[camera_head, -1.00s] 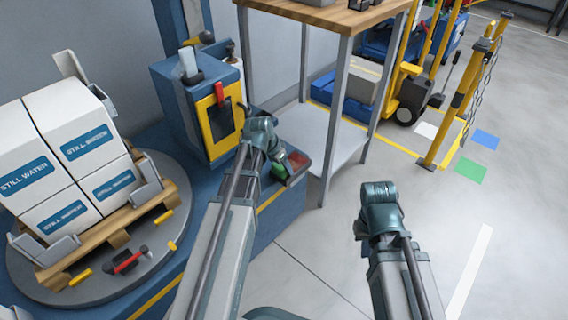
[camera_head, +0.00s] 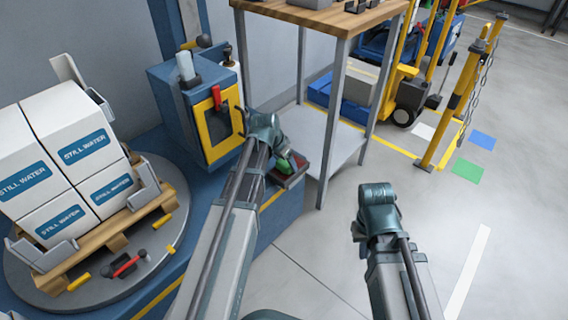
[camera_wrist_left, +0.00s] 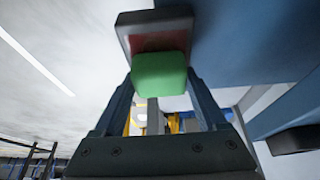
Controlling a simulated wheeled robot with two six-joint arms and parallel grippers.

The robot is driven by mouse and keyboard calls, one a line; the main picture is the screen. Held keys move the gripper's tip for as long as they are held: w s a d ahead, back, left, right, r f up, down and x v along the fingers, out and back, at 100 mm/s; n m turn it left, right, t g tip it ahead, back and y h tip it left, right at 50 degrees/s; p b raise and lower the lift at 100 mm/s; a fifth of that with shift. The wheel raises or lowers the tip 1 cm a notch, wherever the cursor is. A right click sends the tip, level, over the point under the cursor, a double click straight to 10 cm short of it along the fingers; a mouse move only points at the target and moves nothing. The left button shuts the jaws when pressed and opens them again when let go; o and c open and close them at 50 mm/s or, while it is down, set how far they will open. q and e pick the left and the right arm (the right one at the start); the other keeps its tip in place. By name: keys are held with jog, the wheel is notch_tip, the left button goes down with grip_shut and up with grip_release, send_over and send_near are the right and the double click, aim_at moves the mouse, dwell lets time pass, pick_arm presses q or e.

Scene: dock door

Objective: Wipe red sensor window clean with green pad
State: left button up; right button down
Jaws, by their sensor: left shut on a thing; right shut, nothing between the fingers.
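My left gripper (camera_head: 280,160) is shut on the green pad (camera_wrist_left: 160,74), which sticks out beyond the fingers. The red sensor window (camera_wrist_left: 158,42) sits in a dark frame on the blue machine base. The pad overlaps the lower part of the window in the left wrist view; I cannot tell whether it presses on the glass. In the head view my left wrist and the pad partly hide the window (camera_head: 299,163). My right gripper (camera_head: 378,195) is shut and empty, over the open floor at the right; its fingertips are hard to make out.
The blue control box (camera_head: 190,120) with a yellow panel stands just behind my left wrist. A wood-topped bench (camera_head: 345,95) is close on the right. Water cartons on a pallet fill the turntable (camera_head: 25,280) at left.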

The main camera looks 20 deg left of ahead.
aim_at(300, 157)
pick_arm(q)
jog(key=shift+w+d+f, duration=0.1)
jog(key=shift+w+d, duration=0.2)
jog(key=shift+w, duration=0.45)
jog(key=shift+w+d+f, duration=0.1)
jog(key=shift+w+d, duration=0.2)
jog(key=shift+w, duration=0.45)
jog(key=shift+r, duration=0.1)
jog(key=shift+w, duration=0.1)
jog(key=shift+w+d, duration=0.35)
jog(key=shift+w, duration=0.45)
jog(key=shift+w+d, duration=0.35)
jog(key=shift+w, duration=0.4)
jog(key=shift+s, duration=0.15)
jog(key=shift+s+a, duration=0.35)
jog(key=shift+s, duration=0.45)
jog(key=shift+s+a, duration=0.35)
jog(key=shift+s, duration=0.45)
